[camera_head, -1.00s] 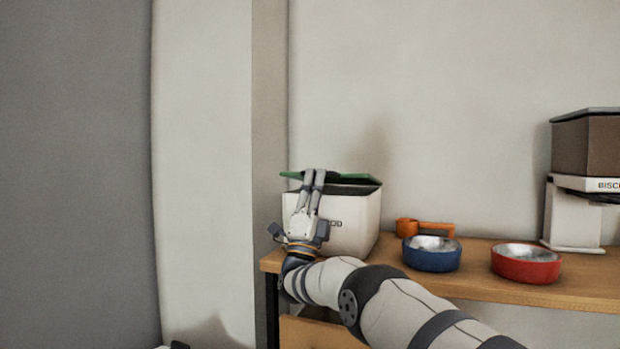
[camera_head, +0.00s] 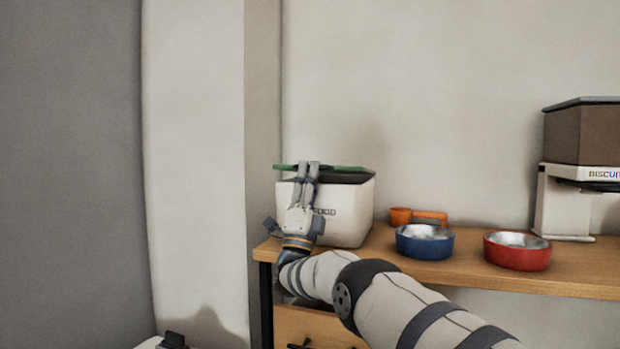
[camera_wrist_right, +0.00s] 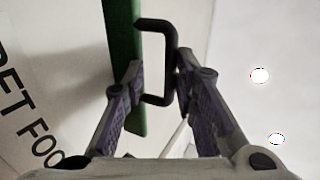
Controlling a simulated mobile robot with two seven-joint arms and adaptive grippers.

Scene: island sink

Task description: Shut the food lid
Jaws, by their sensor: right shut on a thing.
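The white food bin (camera_head: 350,210) stands on the left end of the wooden shelf, with part of its lettering showing. Its green lid (camera_head: 338,168) is tilted only slightly over the dark rim of the bin. My right gripper (camera_head: 308,166) is at the front of the lid. In the right wrist view, the green lid (camera_wrist_right: 120,60) has a dark handle (camera_wrist_right: 172,50), and the fingers of my right gripper (camera_wrist_right: 160,85) are on both sides of it, shut on the handle. The lid's back edge is hard to make out.
An orange scoop (camera_head: 402,216), a blue bowl (camera_head: 424,250) and a red bowl (camera_head: 517,258) stand to the right on the shelf (camera_head: 390,268). A biscuit dispenser (camera_head: 565,205) is at the far right. The wall is close behind, and a drawer (camera_head: 318,330) is below.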

